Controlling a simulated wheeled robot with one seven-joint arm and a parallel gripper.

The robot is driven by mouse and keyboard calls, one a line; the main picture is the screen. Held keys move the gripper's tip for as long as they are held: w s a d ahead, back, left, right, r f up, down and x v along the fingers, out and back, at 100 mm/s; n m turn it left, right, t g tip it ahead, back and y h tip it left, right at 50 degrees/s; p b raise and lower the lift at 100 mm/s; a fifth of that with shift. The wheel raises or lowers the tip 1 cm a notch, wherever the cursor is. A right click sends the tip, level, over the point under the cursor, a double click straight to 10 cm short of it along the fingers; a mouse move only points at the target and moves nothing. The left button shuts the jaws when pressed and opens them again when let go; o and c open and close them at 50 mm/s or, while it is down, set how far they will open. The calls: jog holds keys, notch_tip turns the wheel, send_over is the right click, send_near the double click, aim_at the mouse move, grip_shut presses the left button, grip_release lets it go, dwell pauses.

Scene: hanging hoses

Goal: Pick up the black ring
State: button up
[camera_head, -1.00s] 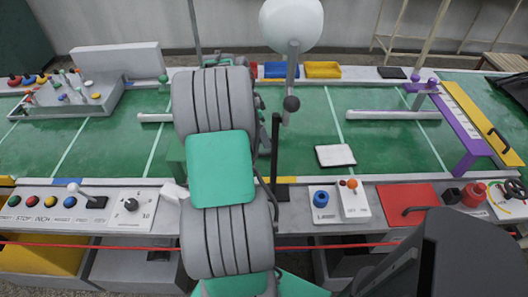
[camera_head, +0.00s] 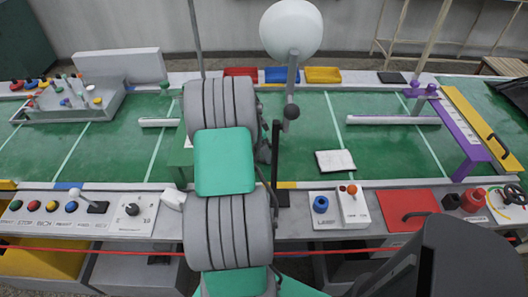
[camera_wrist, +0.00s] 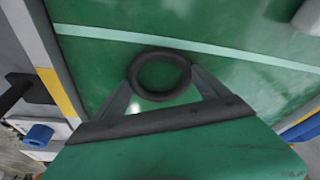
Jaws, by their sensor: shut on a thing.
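The black ring (camera_wrist: 136,76) shows in the middle of the wrist view, above the green surface. My gripper (camera_wrist: 162,75) is shut on it, with one grey finger at each side of the ring. The ring's hole faces the camera and green shows through it. Whether the ring touches the surface below I cannot tell. In the head view my own arm hides the gripper, and I do not see the ring there.
The green table (camera_head: 290,150) has a white line and a flat white card (camera_head: 335,160). A purple bracket (camera_head: 460,145) stands at right. A white globe lamp (camera_head: 291,30) rises behind.

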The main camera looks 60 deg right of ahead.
jog(key=c, duration=0.7)
jog(key=shift+o, duration=0.2)
